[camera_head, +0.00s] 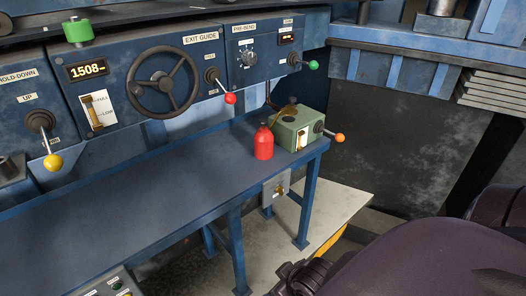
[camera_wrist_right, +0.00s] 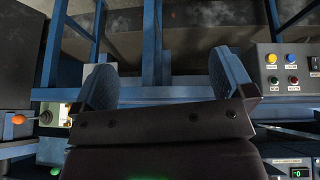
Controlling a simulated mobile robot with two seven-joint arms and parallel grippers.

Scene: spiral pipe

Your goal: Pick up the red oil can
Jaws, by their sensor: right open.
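The red oil can (camera_head: 264,143) stands upright on the blue bench (camera_head: 150,218), near its right end in the head view. It is just left of a green box and looks close to it; I cannot tell whether they touch. Nothing holds the can. My right gripper (camera_wrist_right: 163,82) shows in the right wrist view with its two fingers wide apart and nothing between them. The can is not visible in that view. My right arm fills the lower right of the head view. My left gripper is in neither view.
The green box (camera_head: 298,130) has an orange-knobbed lever (camera_head: 339,138) on its right. Behind the bench stands a blue control panel with a handwheel (camera_head: 163,82) and a red-knobbed lever (camera_head: 230,98) near the can. The bench left of the can is clear.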

